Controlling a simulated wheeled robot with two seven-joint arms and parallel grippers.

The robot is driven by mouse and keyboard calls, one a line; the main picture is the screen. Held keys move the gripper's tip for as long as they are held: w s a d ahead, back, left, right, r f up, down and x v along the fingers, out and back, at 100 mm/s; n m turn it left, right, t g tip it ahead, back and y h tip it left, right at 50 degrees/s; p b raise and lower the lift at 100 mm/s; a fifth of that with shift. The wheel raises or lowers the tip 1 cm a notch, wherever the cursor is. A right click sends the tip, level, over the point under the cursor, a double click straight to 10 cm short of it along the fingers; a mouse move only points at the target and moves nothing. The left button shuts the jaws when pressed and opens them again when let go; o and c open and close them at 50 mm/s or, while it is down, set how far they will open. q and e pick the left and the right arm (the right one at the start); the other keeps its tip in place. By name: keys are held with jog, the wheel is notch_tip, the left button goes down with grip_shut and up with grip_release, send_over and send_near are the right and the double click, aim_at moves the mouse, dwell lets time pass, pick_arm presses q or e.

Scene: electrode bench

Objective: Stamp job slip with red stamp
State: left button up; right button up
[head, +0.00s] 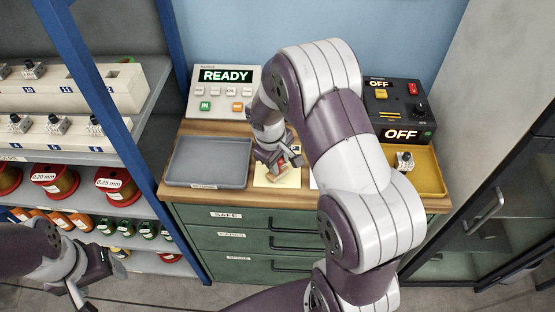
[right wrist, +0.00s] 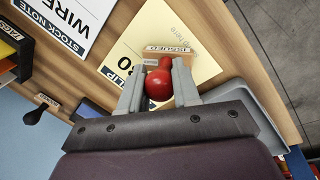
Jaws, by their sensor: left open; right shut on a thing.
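The job slip is a pale yellow sheet (right wrist: 126,52) on the wooden bench top; in the head view it shows partly (head: 262,181) below my right gripper (head: 281,163). My right gripper, also in the right wrist view (right wrist: 157,80), is shut on the red stamp (right wrist: 159,85), with its round red knob between the fingers. The stamp's wooden block, marked ISSUED, is over the slip near the printed "here". I cannot tell whether its face touches the paper. My left gripper (head: 82,290) is open and empty at the lower left, away from the bench.
A grey tray (head: 208,183) lies left of the slip and a yellow tray (head: 432,190) at the right. A READY panel (head: 222,92) and a black OFF box (head: 397,105) stand behind. A white stock note (right wrist: 62,22) lies beside the slip. Shelves with spools are at left.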

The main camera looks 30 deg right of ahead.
notch_tip(320, 180, up, 7)
jog(key=p, duration=0.6)
jog(key=shift+f, duration=0.1)
dwell(0.3)
